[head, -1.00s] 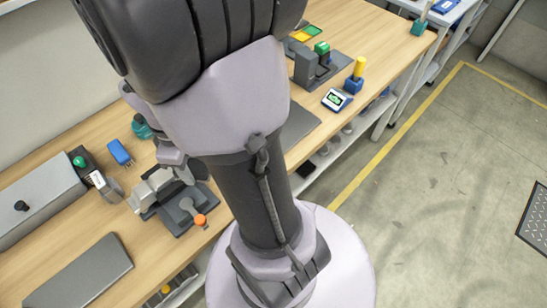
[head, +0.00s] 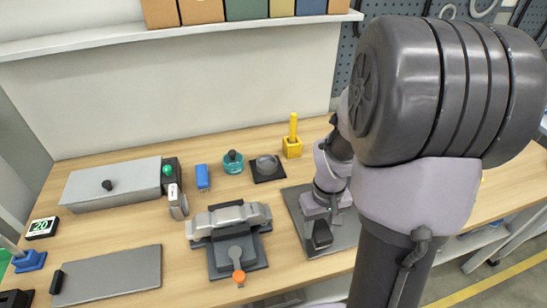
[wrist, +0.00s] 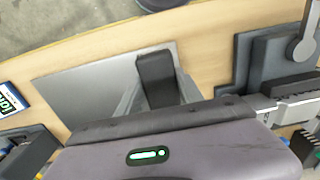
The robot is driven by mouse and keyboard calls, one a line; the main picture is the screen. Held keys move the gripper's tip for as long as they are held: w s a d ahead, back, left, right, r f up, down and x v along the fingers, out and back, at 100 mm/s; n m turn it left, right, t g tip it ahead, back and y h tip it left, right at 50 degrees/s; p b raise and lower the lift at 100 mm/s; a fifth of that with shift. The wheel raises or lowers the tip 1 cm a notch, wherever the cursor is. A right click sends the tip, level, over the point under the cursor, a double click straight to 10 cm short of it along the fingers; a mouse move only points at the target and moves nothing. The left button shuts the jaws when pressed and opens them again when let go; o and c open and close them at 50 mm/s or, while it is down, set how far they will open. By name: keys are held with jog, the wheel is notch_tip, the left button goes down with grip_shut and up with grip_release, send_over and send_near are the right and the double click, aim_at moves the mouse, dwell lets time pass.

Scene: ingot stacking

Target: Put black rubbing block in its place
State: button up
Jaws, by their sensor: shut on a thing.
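My gripper (head: 321,219) is over the grey plate (head: 291,197) right of the middle of the bench. It is shut on a black block (head: 322,235), which hangs between the fingers. In the wrist view the black block (wrist: 155,82) is between the two grey fingers, above the grey plate (wrist: 85,85). I cannot tell whether the block touches the plate. A second grey plate (head: 115,277) lies at the front left, with another small black block (head: 57,282) at its left end.
A grey fixture (head: 236,257) with an orange knob and a metal piece (head: 232,216) stands left of the gripper. Behind are a yellow holder (head: 292,147), a teal pot (head: 233,163), a blue block (head: 203,178) and a long grey box (head: 115,186). Bare wood shows between them.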

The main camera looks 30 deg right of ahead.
aim_at(321, 224)
jog(key=w+d, duration=0.2)
jog(key=d, duration=0.1)
jog(key=shift+w+f+b, duration=0.2)
jog(key=shift+f+b, duration=0.15)
jog(key=shift+f, duration=0.05)
jog(key=shift+f+b, duration=1.05)
jog(key=shift+f, duration=0.7)
jog(key=o, duration=1.4)
jog(key=shift+r, duration=0.1)
